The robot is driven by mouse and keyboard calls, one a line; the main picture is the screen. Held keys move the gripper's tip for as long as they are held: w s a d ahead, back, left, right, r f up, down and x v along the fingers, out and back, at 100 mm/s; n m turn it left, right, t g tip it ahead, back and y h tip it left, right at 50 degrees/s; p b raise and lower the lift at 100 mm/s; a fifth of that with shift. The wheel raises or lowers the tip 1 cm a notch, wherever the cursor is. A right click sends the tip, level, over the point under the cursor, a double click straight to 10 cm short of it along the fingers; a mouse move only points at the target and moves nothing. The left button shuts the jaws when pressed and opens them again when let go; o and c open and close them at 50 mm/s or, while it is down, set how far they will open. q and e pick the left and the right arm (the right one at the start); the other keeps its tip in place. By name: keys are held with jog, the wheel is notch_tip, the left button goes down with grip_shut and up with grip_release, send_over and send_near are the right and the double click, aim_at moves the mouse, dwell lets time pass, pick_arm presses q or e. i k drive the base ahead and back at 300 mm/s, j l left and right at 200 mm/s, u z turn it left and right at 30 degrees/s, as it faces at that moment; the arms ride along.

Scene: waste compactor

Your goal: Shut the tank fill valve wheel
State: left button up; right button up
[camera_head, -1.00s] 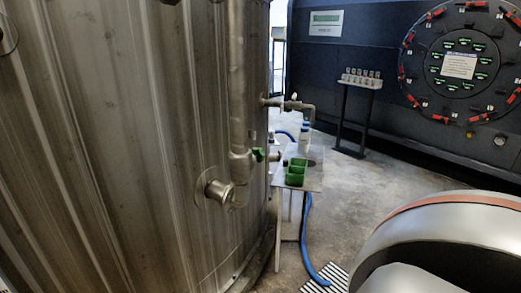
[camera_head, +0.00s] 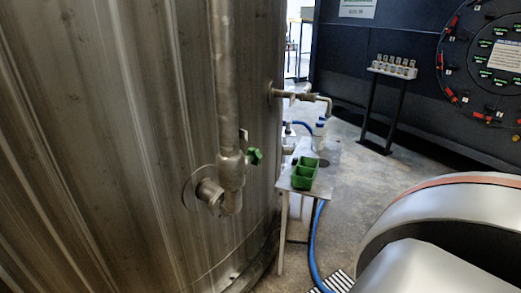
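A small green valve wheel (camera_head: 255,156) sits on the right side of a vertical metal pipe (camera_head: 226,80). The pipe runs down the wall of a large ribbed metal tank (camera_head: 110,120) and turns into the tank at a round flange (camera_head: 208,192). How far the wheel is turned cannot be told. A grey, rounded arm link of mine fills the lower right, apart from the wheel. Neither gripper shows in the head view.
A small metal table (camera_head: 290,184) with a green divided bin (camera_head: 305,172) stands just right of the pipe. A blue hose (camera_head: 315,240) hangs to the floor. A sample stand (camera_head: 392,68) and a dark panel (camera_head: 420,30) are behind. Some floor (camera_head: 350,165) is clear.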

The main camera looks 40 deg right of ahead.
aim_at(255, 155)
jog(key=l+u, duration=0.1)
jog(key=l, duration=0.55)
jog(key=l+u, duration=0.1)
jog(key=l, duration=0.55)
jog(key=l+u, duration=0.1)
jog(key=l, duration=0.5)
jog(key=l+u, duration=0.1)
jog(key=l, duration=0.55)
jog(key=k+l+u, duration=0.1)
jog(key=l, duration=0.5)
jog(key=k+l+u, duration=0.15)
jog(key=l, duration=0.5)
jog(key=k+l+u, duration=0.15)
jog(key=k, duration=0.3)
jog(key=i+l, duration=0.2)
jog(key=i, duration=0.3)
